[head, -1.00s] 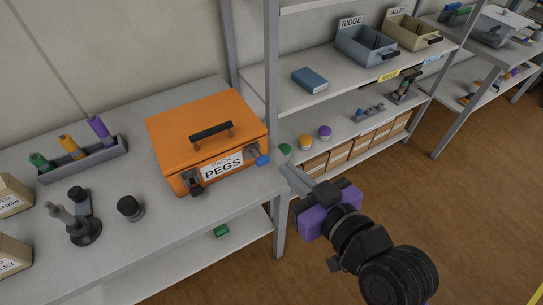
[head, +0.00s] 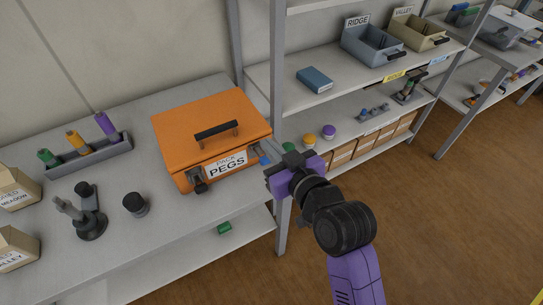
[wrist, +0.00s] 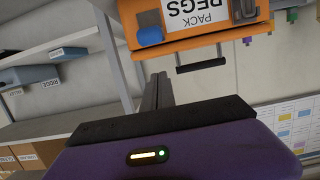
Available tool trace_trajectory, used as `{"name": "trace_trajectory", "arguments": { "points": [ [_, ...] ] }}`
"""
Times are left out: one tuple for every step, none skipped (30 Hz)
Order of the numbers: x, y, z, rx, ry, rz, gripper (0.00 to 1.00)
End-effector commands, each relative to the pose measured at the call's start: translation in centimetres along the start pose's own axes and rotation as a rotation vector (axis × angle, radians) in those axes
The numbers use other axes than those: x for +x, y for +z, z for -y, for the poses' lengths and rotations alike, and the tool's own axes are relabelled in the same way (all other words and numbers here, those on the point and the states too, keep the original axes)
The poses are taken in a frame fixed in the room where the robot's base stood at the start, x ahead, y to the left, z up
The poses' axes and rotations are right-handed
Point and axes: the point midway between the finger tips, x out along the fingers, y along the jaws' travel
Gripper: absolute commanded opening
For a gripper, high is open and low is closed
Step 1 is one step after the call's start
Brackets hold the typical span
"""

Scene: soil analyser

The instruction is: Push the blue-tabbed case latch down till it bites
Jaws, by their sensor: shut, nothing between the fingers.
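The orange case (head: 205,125) lies closed on the bench, with a black handle on its lid and a "PACK PEGS" label on its front. The blue tab (head: 264,160) of the latch is at the right end of the case front; it also shows in the wrist view (wrist: 150,36). I cannot tell whether that latch is engaged. My gripper (head: 262,146) is shut and empty, its fingers close by the blue tab and partly in front of that corner. Contact cannot be made out. In the wrist view the fingers (wrist: 157,88) point toward the case.
A second, dark-tabbed latch (head: 200,185) is at the left of the case front. A shelf post (head: 277,110) stands just right of the case. A tube rack (head: 90,155), a black knob (head: 134,204) and a dark stand (head: 90,222) sit to the left.

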Motion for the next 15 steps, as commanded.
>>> {"name": "trace_trajectory", "arguments": {
  "points": [
    [0.0, 1.5, 0.0, 0.003, 0.0, 0.011, 0.0],
    [0.1, 1.9, 0.0, 0.003, 0.0, 0.01, 0.0],
    [0.2, 2.3, 0.0, 0.003, 0.0, 0.01, 0.0],
    [0.3, 2.6, 0.0, 0.003, 0.001, 0.009, 0.0],
    [0.4, 2.8, 0.0, 0.003, 0.001, 0.008, 0.0],
    [0.4, 3.1, 0.0, 0.002, 0.001, 0.008, 0.0],
    [0.5, 3.3, -0.1, 0.002, 0.001, 0.008, 0.0],
    [0.5, 3.4, -0.1, 0.002, 0.001, 0.008, 0.0],
    [0.5, 3.5, -0.1, 0.002, 0.002, 0.007, 0.0],
    [0.5, 3.6, -0.1, 0.002, 0.002, 0.007, 0.0],
    [0.5, 3.6, -0.1, 0.002, 0.002, 0.007, 0.0],
    [0.5, 3.7, -0.1, 0.002, 0.002, 0.006, 0.0],
    [0.5, 3.7, -0.1, 0.002, 0.002, 0.006, 0.0],
    [0.5, 3.7, -0.1, 0.002, 0.002, 0.006, 0.0],
    [0.5, 3.7, -0.1, 0.002, 0.002, 0.006, 0.0]
  ]
}}
